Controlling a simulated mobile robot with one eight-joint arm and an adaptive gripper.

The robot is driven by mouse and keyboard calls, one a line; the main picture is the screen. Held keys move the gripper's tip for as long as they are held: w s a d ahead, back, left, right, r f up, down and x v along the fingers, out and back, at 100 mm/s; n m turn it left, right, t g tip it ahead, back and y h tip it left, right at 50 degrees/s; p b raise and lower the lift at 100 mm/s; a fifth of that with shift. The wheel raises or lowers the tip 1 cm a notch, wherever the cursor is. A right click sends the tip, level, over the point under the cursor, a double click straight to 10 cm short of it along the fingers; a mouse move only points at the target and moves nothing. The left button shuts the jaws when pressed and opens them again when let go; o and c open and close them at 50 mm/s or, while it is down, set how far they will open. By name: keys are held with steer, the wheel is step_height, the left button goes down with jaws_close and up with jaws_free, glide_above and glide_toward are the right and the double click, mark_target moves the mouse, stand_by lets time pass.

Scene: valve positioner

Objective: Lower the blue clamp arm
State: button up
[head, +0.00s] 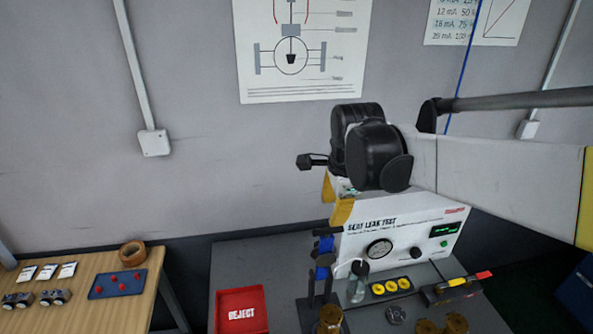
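In the head view, a blue clamp part (325,244) sits on a dark upright fixture left of the white seat leak test unit (400,232). A second blue part (322,272) is just below it. I cannot tell which one is the clamp arm, or its exact angle. My arm reaches in from the right, and its black wrist is above and in front of the test unit. A dark end piece, apparently my gripper (309,161), sticks out left of the wrist, higher in the picture than the blue parts. Its fingers are not clear, and most of it is hidden.
A red reject tray (241,311) lies on the grey bench (225,268). A clear bottle (358,283), a tray of yellow rings (391,287) and brass parts (330,318) crowd its front. A wooden table (75,270) with a blue tray (118,284) stands left, across a gap.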

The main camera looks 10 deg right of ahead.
mark_target(328, 229)
steer(key=b+x, duration=0.1)
steer(key=x, duration=0.9)
steer(key=shift+s+f+b, duration=0.1)
steer(key=shift+f+b, duration=0.2)
steer(key=shift+b, duration=0.1)
jaws_close()
